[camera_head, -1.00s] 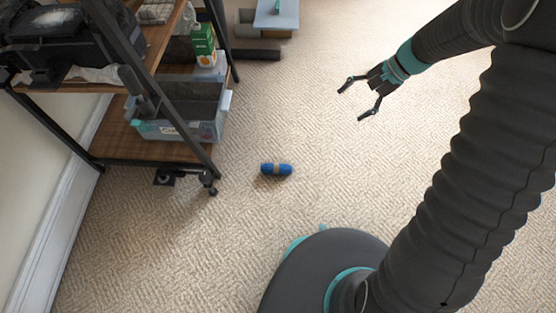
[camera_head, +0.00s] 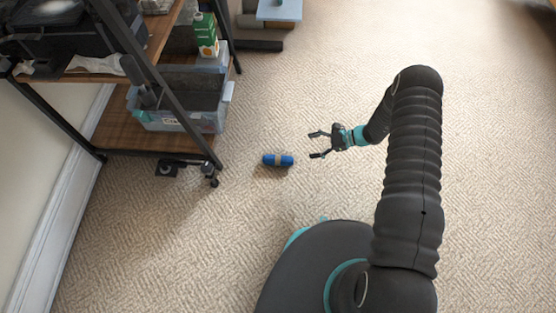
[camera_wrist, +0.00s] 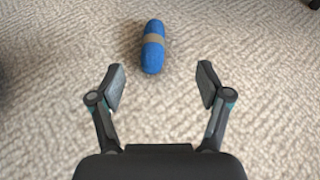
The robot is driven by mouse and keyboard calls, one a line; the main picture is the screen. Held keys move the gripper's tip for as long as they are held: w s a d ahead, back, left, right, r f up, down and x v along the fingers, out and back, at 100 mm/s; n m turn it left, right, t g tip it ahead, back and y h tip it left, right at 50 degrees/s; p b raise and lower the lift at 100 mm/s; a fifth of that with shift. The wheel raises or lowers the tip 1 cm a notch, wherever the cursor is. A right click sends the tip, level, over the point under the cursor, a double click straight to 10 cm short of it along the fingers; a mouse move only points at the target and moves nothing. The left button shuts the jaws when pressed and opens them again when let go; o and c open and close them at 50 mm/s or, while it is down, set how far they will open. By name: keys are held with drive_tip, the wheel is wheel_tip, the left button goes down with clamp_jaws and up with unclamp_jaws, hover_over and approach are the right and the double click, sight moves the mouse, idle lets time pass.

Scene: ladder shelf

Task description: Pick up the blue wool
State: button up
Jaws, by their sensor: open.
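The blue wool (camera_head: 285,161) is a small blue roll with a tan band around its middle. It lies on the carpet to the right of the shelf's foot. My gripper (camera_head: 314,145) is open and empty, a short way to the right of the wool in the head view. In the wrist view the wool (camera_wrist: 153,56) lies ahead of the fingertips, roughly between their lines and a little left of centre. The open fingers (camera_wrist: 161,86) are apart from it and touch nothing.
A light blue table (camera_head: 280,12) is at the back. Carpet on the right is clear.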

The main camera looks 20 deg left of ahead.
sight(278, 160)
drive_tip(key=shift+m, duration=0.6)
drive_tip(key=f, duration=0.1)
drive_tip(key=s+f, duration=0.1)
drive_tip(key=f, duration=0.2)
drive_tip(key=shift+s+a+f, duration=0.2)
drive_tip(key=shift+s+a, duration=0.05)
drive_tip(key=shift+a, duration=0.05)
drive_tip(key=shift+s+a+f+y, duration=0.1)
drive_tip(key=shift+a+f+y, duration=0.1)
drive_tip(key=shift+a+y, duration=0.1)
drive_tip(key=x, duration=0.7)
drive_tip(key=shift+a+f, duration=0.2)
drive_tip(key=shift+a, duration=0.15)
drive_tip(key=shift+x, duration=2.7)
drive_tip(key=shift+s+d+f, duration=0.1)
drive_tip(key=shift+s+d, duration=0.05)
drive_tip(key=c, duration=1.2)
